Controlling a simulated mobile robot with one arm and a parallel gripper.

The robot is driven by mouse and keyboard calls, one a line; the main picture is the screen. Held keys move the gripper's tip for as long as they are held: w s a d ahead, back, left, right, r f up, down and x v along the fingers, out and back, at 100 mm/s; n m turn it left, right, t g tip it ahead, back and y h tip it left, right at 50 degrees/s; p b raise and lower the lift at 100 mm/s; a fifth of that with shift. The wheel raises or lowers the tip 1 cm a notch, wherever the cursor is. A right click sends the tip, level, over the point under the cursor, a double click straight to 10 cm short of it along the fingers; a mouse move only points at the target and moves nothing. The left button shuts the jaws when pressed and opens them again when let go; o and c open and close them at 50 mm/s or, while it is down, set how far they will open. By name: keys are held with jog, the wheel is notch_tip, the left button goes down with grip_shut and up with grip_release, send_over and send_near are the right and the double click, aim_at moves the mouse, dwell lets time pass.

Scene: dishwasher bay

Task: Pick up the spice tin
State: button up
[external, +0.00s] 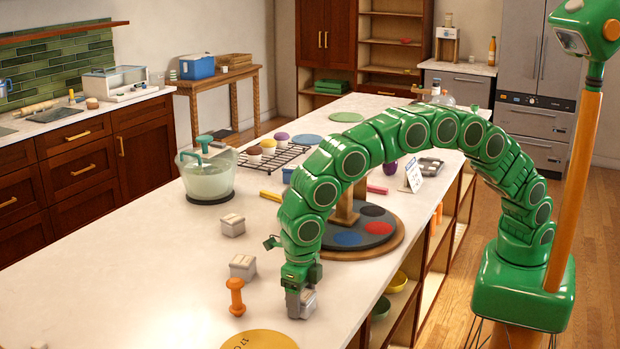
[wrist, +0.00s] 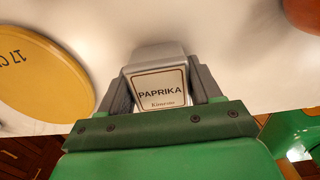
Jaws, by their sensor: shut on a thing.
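The spice tin is a small grey-white tin in my gripper near the front edge of the island counter; it shows at the gripper's tip in the external view (external: 308,303). In the wrist view the tin (wrist: 160,88) faces me with a white label reading "PAPRIKA". My gripper (wrist: 158,92) has one finger on each side of the tin and is shut on it. In the external view my gripper (external: 301,300) points down at the counter. I cannot tell whether the tin touches the counter.
Two similar tins stand on the counter (external: 120,270), one nearer (external: 243,267) and one farther (external: 232,225). An orange dumbbell-shaped thing (external: 236,297) stands left of my gripper. A yellow disc (external: 259,340) lies in front. A round turntable (external: 385,247) with coloured pads is behind.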

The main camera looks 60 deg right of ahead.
jog(key=shift+r, duration=1.6)
jog(key=s+d+r, duration=0.9)
jog(key=d, duration=0.1)
jog(key=shift+d+r, duration=0.3)
jog(key=shift+r, duration=0.05)
